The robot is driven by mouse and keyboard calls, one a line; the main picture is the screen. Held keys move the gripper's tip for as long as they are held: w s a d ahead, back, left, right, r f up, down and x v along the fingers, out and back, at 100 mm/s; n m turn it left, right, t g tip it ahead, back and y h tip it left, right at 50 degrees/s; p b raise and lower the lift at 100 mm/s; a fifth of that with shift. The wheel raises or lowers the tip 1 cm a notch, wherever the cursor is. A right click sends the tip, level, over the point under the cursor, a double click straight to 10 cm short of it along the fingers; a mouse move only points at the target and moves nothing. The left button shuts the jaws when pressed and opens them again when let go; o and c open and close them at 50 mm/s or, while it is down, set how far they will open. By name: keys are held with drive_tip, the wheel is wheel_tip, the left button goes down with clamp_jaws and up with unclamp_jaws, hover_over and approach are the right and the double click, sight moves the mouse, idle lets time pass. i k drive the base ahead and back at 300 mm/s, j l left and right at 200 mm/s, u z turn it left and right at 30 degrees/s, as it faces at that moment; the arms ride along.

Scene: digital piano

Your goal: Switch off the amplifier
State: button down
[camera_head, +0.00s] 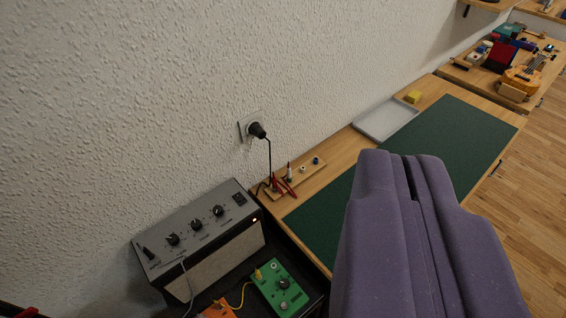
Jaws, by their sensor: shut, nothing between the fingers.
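The amplifier (222,254) is a grey box with a light speaker front, standing against the wall at the lower left. Its top panel carries several black knobs (197,224) and a dark square switch (239,199) at the right end. A small light spot (255,219) shows on its front edge near that end. A cable runs to the panel's left part. My gripper (406,160) is purple, large in the foreground at the right, with its fingers together and empty. It is to the right of the amplifier, well apart from it.
A green pedal (284,288) and an orange pedal (218,310) sit before the amplifier. A black plug (257,130) is in the wall socket, its cord hanging down. A workbench with a green mat (322,220), tool rack (296,178) and grey tray (386,120) extends rightward. Wooden floor (535,225) is clear.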

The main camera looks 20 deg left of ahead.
sight(239, 197)
drive_tip(key=i+l, duration=0.25)
drive_tip(key=l, duration=0.15)
drive_tip(key=i+l+u, duration=0.1)
drive_tip(key=i+l, duration=0.2)
drive_tip(key=i+j, duration=0.3)
drive_tip(key=j, duration=0.15)
